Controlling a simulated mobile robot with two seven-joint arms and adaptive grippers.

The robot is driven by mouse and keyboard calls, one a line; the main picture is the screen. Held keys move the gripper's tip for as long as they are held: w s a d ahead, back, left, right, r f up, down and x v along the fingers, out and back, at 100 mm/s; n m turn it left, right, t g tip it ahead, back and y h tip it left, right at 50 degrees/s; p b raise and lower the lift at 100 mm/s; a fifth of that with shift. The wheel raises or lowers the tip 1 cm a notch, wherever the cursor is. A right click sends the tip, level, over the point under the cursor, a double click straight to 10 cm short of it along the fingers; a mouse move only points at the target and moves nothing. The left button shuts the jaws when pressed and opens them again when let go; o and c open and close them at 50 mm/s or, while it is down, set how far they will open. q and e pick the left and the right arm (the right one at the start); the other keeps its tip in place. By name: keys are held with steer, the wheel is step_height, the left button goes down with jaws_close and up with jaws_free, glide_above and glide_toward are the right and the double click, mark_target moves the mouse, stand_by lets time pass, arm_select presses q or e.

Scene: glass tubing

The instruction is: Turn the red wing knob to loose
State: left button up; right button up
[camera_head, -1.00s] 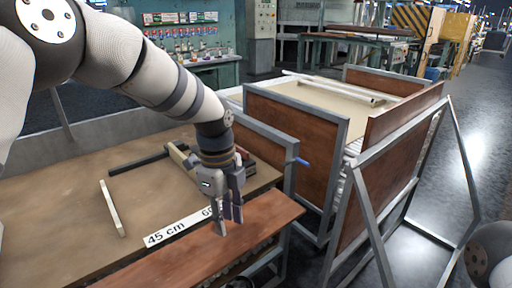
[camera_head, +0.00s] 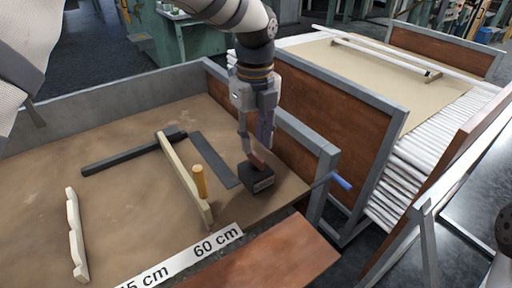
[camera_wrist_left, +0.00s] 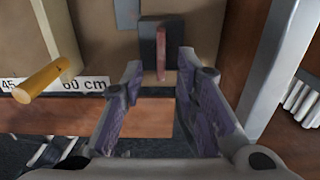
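The red wing knob (camera_head: 258,161) sits on top of a small black block (camera_head: 257,182) near the right end of the brown table. In the left wrist view the knob (camera_wrist_left: 160,57) is a narrow upright red bar against the dark block (camera_wrist_left: 147,38). My left gripper (camera_head: 256,146) points down just above the knob, its fingers apart. In the left wrist view the open fingers (camera_wrist_left: 159,64) stand on either side of the knob's line. Contact with the knob cannot be told. My right gripper is out of view.
A wooden bar with a yellow handle (camera_head: 200,182) and a dark flat rail (camera_head: 213,159) lie left of the block. A blue-ended lever (camera_head: 341,181) projects at the table's right edge. A length scale (camera_head: 190,257) runs along the front. Brown panels (camera_head: 325,110) stand behind.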

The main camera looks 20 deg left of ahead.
mark_target(255, 155)
arm_select(q)
steer(key=shift+f, duration=1.85)
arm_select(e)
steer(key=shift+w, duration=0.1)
arm_select(q)
jaws_close()
